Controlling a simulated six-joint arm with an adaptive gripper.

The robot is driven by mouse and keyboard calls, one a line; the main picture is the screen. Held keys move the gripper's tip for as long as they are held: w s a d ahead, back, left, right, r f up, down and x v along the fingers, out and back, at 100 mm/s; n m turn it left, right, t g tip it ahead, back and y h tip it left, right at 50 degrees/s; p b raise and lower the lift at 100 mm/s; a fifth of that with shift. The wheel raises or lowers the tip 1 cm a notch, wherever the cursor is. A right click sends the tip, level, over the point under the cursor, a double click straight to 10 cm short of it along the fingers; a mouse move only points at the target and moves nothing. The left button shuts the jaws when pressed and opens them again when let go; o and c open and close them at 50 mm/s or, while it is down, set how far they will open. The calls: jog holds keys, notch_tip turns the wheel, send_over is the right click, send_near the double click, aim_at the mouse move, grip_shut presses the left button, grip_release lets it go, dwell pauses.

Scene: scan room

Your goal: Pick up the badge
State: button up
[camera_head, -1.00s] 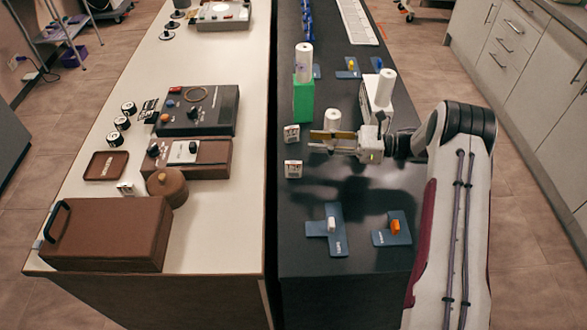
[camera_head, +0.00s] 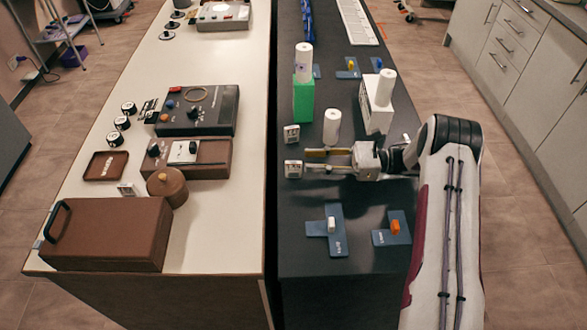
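Two small white tags with dark and reddish markings stand near the left edge of the dark counter. Either could be the badge; the print is too small to read. The nearer tag (camera_head: 293,169) is just left of my gripper's fingertips, close to the lower finger; I cannot tell whether they touch. The farther tag (camera_head: 291,134) stands clear, above and left of the fingers. My gripper (camera_head: 306,160) points left, low over the counter, its two fingers apart with nothing visible between them.
A white roll (camera_head: 332,127) stands just behind my fingers. A green box (camera_head: 303,102) and a white dispenser (camera_head: 377,112) are farther back. Blue mats (camera_head: 336,244) with small objects lie nearer. A gap separates this counter from the pale table (camera_head: 235,225).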

aim_at(293, 162)
jog(key=shift+a, duration=0.45)
jog(key=shift+a+f, duration=0.2)
jog(key=shift+a, duration=0.75)
jog(key=shift+a+f, duration=0.2)
jog(key=shift+a, duration=0.75)
jog(key=shift+w+a, duration=0.1)
jog(key=shift+a, duration=0.6)
grip_shut()
